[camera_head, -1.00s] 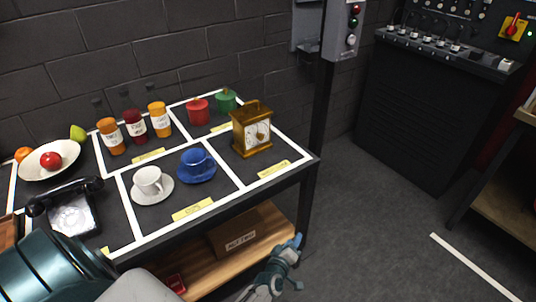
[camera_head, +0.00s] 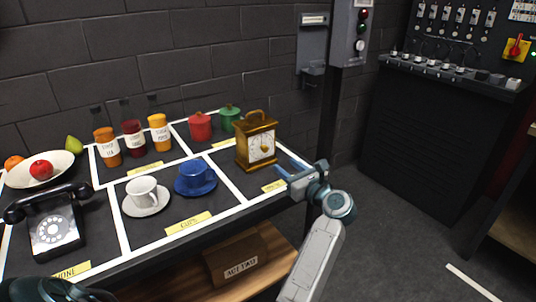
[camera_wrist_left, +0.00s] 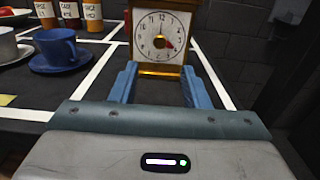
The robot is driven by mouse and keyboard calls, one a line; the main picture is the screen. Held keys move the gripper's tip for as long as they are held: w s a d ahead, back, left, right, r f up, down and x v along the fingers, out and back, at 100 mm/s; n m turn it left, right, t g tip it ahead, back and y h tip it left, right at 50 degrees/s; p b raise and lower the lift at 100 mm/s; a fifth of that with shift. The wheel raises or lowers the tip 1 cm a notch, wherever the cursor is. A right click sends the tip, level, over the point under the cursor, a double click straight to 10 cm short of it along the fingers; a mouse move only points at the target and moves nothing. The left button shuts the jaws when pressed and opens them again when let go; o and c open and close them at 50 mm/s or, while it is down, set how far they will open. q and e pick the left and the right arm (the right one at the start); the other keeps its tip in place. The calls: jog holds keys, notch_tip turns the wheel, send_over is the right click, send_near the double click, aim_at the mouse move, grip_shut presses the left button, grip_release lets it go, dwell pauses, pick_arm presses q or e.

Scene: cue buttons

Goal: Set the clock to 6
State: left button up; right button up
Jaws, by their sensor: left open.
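The gold-framed clock (camera_head: 256,143) stands upright at the table's right end, with a white face and a handle on top. In the left wrist view the clock (camera_wrist_left: 161,37) is straight ahead. A short red hand there seems to point to the lower right, around 4; the exact reading is hard to tell. My left gripper (camera_head: 288,171) is open and empty, just in front and to the right of the clock in the head view. In the wrist view its blue fingers (camera_wrist_left: 160,82) stand either side of the clock's base, nearer to me, apparently not touching it.
A blue cup (camera_head: 195,174) and a white cup (camera_head: 142,190) on saucers sit left of the clock. A black telephone (camera_head: 54,226) is at the left. The floor right of the table is clear.

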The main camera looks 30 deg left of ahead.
aim_at(266, 150)
pick_arm(q)
jog(key=p+x, duration=0.1)
jog(key=x, duration=0.9)
jog(key=shift+w+a+p, duration=0.1)
jog(key=shift+a+p, duration=0.1)
jog(key=shift+p, duration=0.1)
pick_arm(e)
jog(key=f, duration=0.5)
jog(key=shift+d+f, duration=0.25)
jog(key=shift+f, duration=0.15)
pick_arm(q)
jog(key=shift+c, duration=0.2)
grip_shut()
